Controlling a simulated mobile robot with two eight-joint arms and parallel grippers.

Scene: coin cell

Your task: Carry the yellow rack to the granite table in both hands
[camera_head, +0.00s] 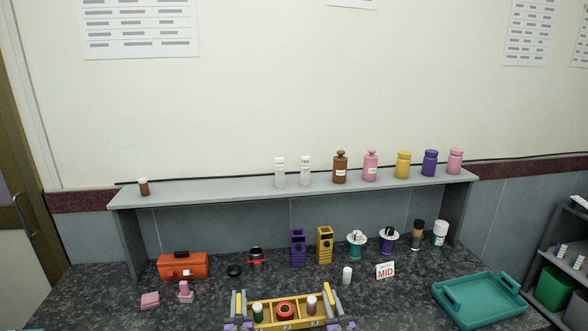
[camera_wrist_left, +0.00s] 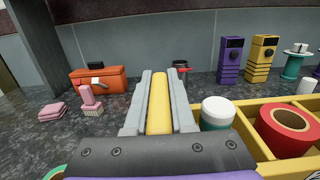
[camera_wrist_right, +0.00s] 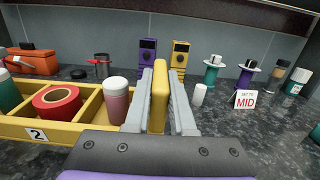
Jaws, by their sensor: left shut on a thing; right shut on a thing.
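The yellow rack (camera_head: 268,321) is at the bottom middle of the head view, in front of or over the dark granite table (camera_head: 210,314). It holds a green jar with a white lid (camera_wrist_left: 217,112), a red tape roll (camera_head: 285,310) and a pink jar with a white lid (camera_wrist_right: 116,100). My left gripper (camera_head: 240,304) is shut on the rack's left end, seen as a yellow bar between its fingers in the left wrist view. My right gripper (camera_head: 330,303) is shut on the right end the same way. Whether the rack touches the table cannot be told.
A teal tray (camera_head: 480,299) lies at the right. A grey shelf (camera_head: 230,194) runs along the back.

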